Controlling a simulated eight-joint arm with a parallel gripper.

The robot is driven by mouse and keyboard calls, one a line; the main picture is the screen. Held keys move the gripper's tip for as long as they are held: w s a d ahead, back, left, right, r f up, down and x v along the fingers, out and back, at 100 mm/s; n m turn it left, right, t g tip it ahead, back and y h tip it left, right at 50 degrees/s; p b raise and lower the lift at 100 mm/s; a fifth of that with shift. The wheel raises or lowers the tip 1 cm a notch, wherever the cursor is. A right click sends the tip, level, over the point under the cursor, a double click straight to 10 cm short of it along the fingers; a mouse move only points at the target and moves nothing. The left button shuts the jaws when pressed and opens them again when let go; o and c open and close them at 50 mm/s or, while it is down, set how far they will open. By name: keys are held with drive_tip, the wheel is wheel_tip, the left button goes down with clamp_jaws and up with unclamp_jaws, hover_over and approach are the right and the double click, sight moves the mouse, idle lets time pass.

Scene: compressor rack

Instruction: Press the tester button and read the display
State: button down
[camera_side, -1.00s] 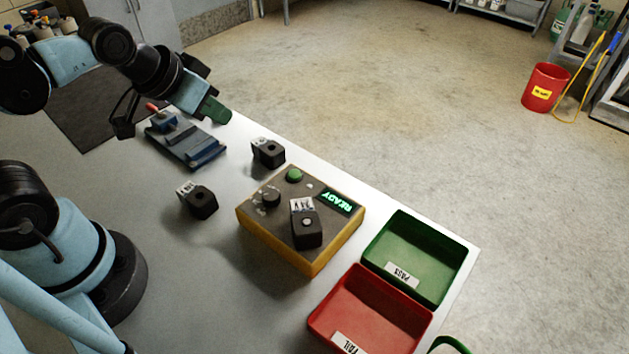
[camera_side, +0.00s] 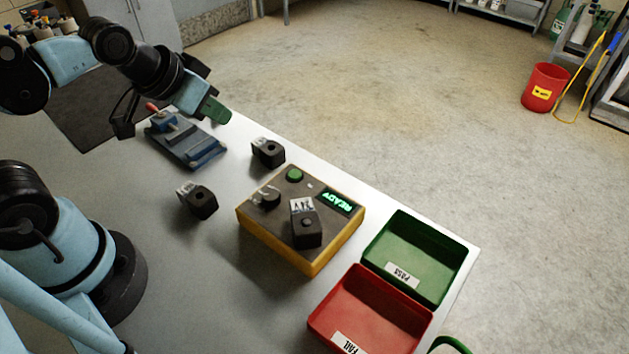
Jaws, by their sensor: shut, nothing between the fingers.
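The yellow tester box (camera_side: 274,240) with a dark top sits on the grey table. Its green button (camera_side: 295,175) is near the far edge. Its display (camera_side: 340,201) glows green and reads READY, upside down in this view. A black block (camera_side: 307,232) with a white label, perhaps 24V, sits on the tester's top. A dark knob (camera_side: 270,197) stands left of it. My gripper (camera_side: 215,112) is shut and empty, raised above the far table edge, up and left of the tester, well apart from the button.
Two similar black blocks (camera_side: 203,202) (camera_side: 268,153) lie on the table left of and behind the tester. A blue vise-like fixture (camera_side: 185,140) is below my gripper. A green PASS tray (camera_side: 450,250) and a red FAIL tray (camera_side: 320,318) stand to the right.

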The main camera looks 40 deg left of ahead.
idle(0.3)
drive_tip(key=r+m+t+y, duration=0.1)
drive_tip(key=r+m+t, duration=0.1)
drive_tip(key=m, duration=0.6)
hover_over(292, 177)
drive_tip(key=shift+f, duration=0.25)
drive_tip(key=shift+f, duration=4.4)
drive_tip(key=shift+f, duration=0.1)
drive_tip(key=shift+f, duration=0.3)
